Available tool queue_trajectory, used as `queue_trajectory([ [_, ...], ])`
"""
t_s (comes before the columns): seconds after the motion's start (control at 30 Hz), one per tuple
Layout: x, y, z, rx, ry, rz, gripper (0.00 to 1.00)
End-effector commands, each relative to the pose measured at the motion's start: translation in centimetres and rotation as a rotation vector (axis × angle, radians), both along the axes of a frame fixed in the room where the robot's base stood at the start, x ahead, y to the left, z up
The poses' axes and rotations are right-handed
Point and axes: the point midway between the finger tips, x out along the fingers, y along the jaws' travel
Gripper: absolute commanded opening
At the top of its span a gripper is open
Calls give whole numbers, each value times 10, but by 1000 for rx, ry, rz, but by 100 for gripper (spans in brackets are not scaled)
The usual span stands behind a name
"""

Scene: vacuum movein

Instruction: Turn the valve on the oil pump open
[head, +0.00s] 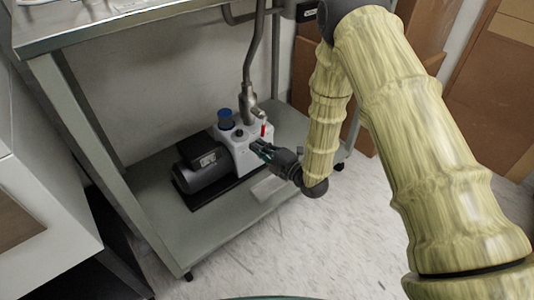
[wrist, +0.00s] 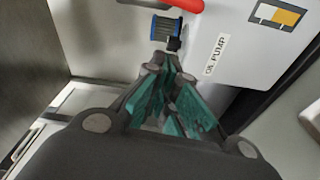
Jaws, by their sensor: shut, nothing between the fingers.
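The oil pump (head: 245,157) has a white body and a dark motor (head: 203,170) and stands on the cart's lower shelf. Its label (wrist: 216,55) reads "OIL PUMP" in the wrist view. A red valve handle (head: 263,130) stands upright near the pump's top right; part of it crosses the top edge of the wrist view (wrist: 178,3). My gripper (head: 257,146) is at the pump's front right side, just below the red handle. In the wrist view its teal-padded fingers (wrist: 172,52) are shut and empty. I cannot tell whether they touch the pump.
A grey metal hose (head: 248,75) rises from the pump's top. A blue-capped part (head: 225,119) stands beside it. The cart's upper shelf (head: 120,25) overhangs the pump, with a leg (head: 95,150) at left. Brown cardboard (head: 490,85) leans at right. The floor (head: 350,235) in front is clear.

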Motion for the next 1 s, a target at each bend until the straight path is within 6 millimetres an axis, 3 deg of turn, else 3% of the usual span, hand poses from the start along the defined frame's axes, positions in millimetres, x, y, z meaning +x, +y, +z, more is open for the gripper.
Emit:
queue_trajectory([
  [0.3,39,37,-2,1,-1,0,0],
  [0.6,52,6,-6,0,2,-2,0],
  [1.0,54,0,-5,-1,2,-1,0],
])
